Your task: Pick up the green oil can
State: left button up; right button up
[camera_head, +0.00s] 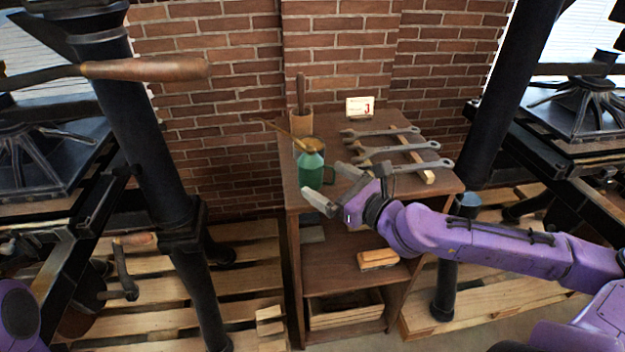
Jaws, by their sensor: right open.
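The green oil can (311,170) stands upright near the front left of the wooden cabinet's top. It has a brass-coloured top, a thin spout pointing up to the left and a handle on its right side. My right gripper (332,184) is open, with its fingers at the front right of the can, close to its handle. I cannot tell whether a finger touches the can. The jaws look empty. My left gripper is not in view; only a purple part of my own shows at the lower left edge.
The wooden cabinet (293,225) stands against a brick wall. Behind the can are a wooden cup (302,124) with a handle in it and a small card (360,107). Several wrenches (400,149) lie on the right. Black presses (165,150) flank the cabinet. A wooden block (378,260) lies below.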

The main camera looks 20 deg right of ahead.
aim_at(319, 172)
jog(key=shift+m+t, duration=0.5)
jog(key=shift+m, duration=0.3)
jog(key=w+b, duration=0.1)
jog(key=w+d+f+b, duration=0.1)
jog(key=w, duration=0.1)
jog(key=w+d+f, duration=0.1)
jog(key=shift+w+f+b, duration=0.2)
jog(key=shift+b, duration=0.2)
jog(key=shift+w+a, duration=0.15)
jog(key=shift+w, duration=0.1)
jog(key=x, duration=0.4)
jog(key=shift+w+a, duration=0.25)
jog(key=shift+w, duration=0.1)
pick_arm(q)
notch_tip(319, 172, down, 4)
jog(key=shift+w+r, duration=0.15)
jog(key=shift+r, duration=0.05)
pick_arm(e)
jog(key=shift+s, duration=0.15)
jog(key=shift+d, duration=0.1)
jog(key=c, duration=1.4)
jog(key=shift+o, duration=0.2)
jog(key=shift+r, duration=0.1)
